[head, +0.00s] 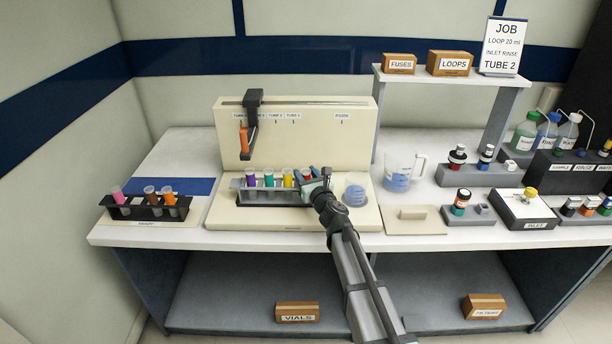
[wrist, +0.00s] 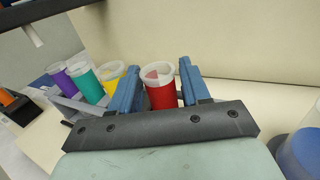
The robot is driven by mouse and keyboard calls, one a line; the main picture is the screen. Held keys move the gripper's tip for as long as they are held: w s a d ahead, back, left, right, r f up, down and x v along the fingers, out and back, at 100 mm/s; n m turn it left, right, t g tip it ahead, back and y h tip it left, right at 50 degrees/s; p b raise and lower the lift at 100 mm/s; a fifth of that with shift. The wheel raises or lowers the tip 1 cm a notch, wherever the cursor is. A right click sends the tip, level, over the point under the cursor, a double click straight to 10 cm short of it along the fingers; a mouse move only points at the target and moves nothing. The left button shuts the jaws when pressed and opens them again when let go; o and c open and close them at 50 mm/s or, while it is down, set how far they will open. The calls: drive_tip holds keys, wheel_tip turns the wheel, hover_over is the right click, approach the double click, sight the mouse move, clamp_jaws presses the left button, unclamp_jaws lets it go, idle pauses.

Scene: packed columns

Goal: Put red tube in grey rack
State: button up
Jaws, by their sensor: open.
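The red tube (wrist: 160,92) stands upright between the two blue fingers of my open gripper (wrist: 158,78) in the wrist view, with a small gap on the finger sides. In the head view only a bit of the red tube (head: 306,174) shows, since my gripper (head: 314,182) covers most of it. The grey rack (head: 262,197) sits on the beige machine's base and holds purple, teal and yellow tubes in a row. The red tube is at the right end of this row. Its lower part is hidden, so I cannot tell whether it is seated in the rack.
A black rack (head: 147,209) with pink, brown and orange tubes stands at the left. An orange tube (head: 244,140) hangs at the machine's black arm. The beige back panel (head: 302,158) rises behind the row. A blue-filled cup (head: 355,190) stands right of my gripper.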

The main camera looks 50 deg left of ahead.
drive_tip(key=v, duration=1.2)
